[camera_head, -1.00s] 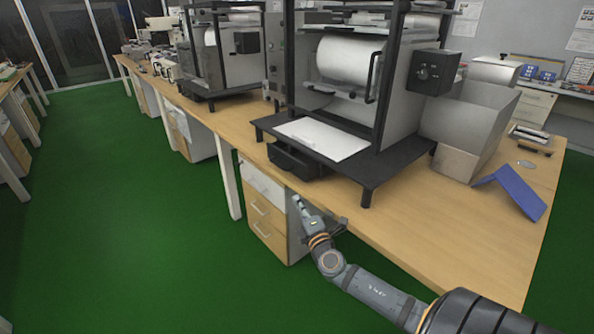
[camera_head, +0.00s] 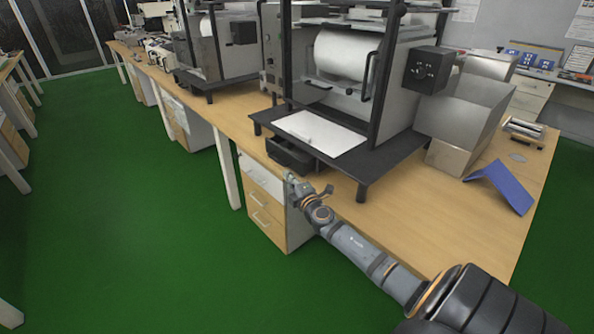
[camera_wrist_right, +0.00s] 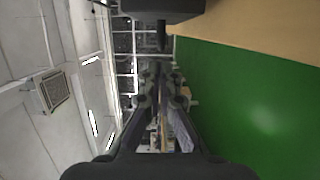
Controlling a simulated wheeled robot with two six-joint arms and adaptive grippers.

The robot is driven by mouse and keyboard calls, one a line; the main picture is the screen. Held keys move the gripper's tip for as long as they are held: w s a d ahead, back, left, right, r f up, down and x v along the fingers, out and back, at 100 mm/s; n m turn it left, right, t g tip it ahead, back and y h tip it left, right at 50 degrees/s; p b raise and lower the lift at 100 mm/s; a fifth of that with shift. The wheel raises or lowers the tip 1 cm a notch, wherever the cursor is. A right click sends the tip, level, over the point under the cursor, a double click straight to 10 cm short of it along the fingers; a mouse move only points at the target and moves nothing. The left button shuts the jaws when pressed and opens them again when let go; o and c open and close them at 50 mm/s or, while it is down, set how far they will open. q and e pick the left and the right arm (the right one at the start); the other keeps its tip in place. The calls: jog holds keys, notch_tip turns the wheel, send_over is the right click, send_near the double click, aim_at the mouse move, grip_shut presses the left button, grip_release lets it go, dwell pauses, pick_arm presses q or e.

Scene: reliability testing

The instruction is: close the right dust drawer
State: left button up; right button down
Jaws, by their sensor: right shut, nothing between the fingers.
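The black dust drawer (camera_head: 287,157) is under the front of the nearer machine (camera_head: 345,75), at the table's front edge. It sticks out from beneath the machine's base plate, so it stands at least partly open. My right gripper (camera_head: 289,178) is shut and empty, just in front of and below the drawer, with a small gap seeming to remain. In the right wrist view, my gripper fingers (camera_wrist_right: 160,78) are together, and a dark block with a short knob, likely the drawer (camera_wrist_right: 165,8), shows at the top. My left gripper is not in view.
A white and wooden drawer cabinet (camera_head: 268,212) stands under the table, close to my right gripper. The wooden table (camera_head: 420,210) runs beneath my right arm. A blue folder (camera_head: 502,186) and a grey metal box (camera_head: 470,120) are on the right. Green floor (camera_head: 120,220) is clear at left.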

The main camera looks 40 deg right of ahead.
aim_at(310, 166)
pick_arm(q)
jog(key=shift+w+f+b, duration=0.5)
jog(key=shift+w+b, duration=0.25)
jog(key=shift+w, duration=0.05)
pick_arm(e)
jog(key=d, duration=0.2)
jog(key=w+d, duration=0.1)
jog(key=d, duration=0.1)
jog(key=shift+s, duration=0.1)
jog(key=shift+d+f, duration=0.1)
jog(key=shift+d, duration=0.05)
jog(key=d+b, duration=0.4)
jog(key=d, duration=0.1)
jog(key=shift+f+b, duration=0.15)
jog(key=shift+b, duration=0.25)
jog(key=shift+d+r, duration=0.15)
jog(key=shift+r, duration=0.05)
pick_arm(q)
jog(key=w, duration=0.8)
pick_arm(e)
jog(key=shift+r, duration=0.2)
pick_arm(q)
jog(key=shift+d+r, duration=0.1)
